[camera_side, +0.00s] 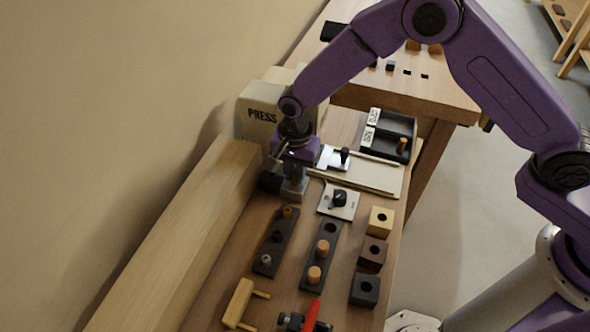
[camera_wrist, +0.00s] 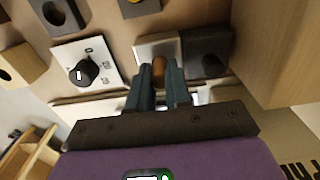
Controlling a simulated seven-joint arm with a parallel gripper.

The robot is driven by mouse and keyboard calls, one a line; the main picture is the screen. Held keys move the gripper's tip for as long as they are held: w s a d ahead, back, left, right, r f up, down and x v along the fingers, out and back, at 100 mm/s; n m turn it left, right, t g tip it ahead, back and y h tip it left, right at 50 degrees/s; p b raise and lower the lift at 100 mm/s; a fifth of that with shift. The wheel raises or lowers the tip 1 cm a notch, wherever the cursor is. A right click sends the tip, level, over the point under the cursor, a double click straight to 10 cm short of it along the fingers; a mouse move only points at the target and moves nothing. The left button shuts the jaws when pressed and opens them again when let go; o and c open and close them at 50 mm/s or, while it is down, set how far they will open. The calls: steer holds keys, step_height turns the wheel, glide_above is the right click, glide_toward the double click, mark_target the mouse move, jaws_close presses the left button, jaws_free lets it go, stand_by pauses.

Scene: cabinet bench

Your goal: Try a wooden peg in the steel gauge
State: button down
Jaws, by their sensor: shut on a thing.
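My gripper (camera_side: 293,178) points down beside the press, over a steel gauge block (camera_side: 294,191). In the wrist view my gripper (camera_wrist: 159,82) is shut on a wooden peg (camera_wrist: 158,69), whose orange-brown top shows between the fingers. The steel gauge (camera_wrist: 153,44) shows as a light metal block just past the fingertips. Whether the peg's lower end is in the gauge's hole or above it is hidden. A dark block (camera_wrist: 208,52) stands right beside the gauge. A dark rack (camera_side: 316,265) holds two wooden pegs and has one empty hole at its far end.
A second rack (camera_side: 272,250) holds several pegs. Yellow, brown and black holed blocks (camera_side: 372,252) stand to the right. A dial plate (camera_side: 350,209) lies close to the gauge. A labelled black tray (camera_side: 411,130) is behind. The press (camera_side: 262,112) and a long wooden beam (camera_side: 190,225) bound the left.

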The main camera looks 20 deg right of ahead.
steer(key=shift+f, duration=0.35)
stand_by(0.3)
stand_by(0.4)
steer(key=shift+r, duration=3.15)
steer(key=shift+r, duration=0.1)
